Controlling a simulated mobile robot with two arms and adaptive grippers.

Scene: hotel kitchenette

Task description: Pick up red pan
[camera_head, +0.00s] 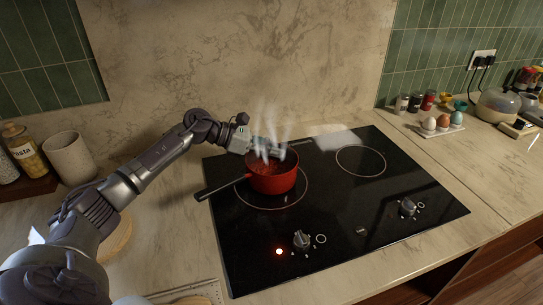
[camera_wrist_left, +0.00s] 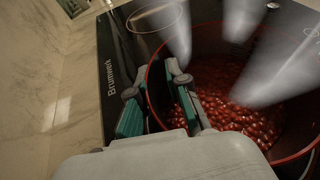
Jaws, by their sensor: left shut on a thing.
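The red pan (camera_head: 272,184) stands on the front left burner of the black cooktop, its dark handle (camera_head: 220,187) pointing left. It holds red, bean-like food and steam rises from it. My left gripper (camera_head: 265,149) is at the pan's far rim. In the left wrist view, the fingers of my left gripper (camera_wrist_left: 152,88) straddle the rim of the red pan (camera_wrist_left: 302,152), one inside and one outside, and are shut on it. The pan looks level; I cannot tell any gap beneath it. My right gripper is out of view.
The cooktop (camera_head: 330,215) has knobs (camera_head: 301,240) along its front and an orange light. The rear burner (camera_head: 360,161) is empty. An egg holder (camera_head: 436,129) and a kettle (camera_head: 497,106) stand at right. A pasta jar (camera_head: 25,150) and a beige canister (camera_head: 70,157) stand at left.

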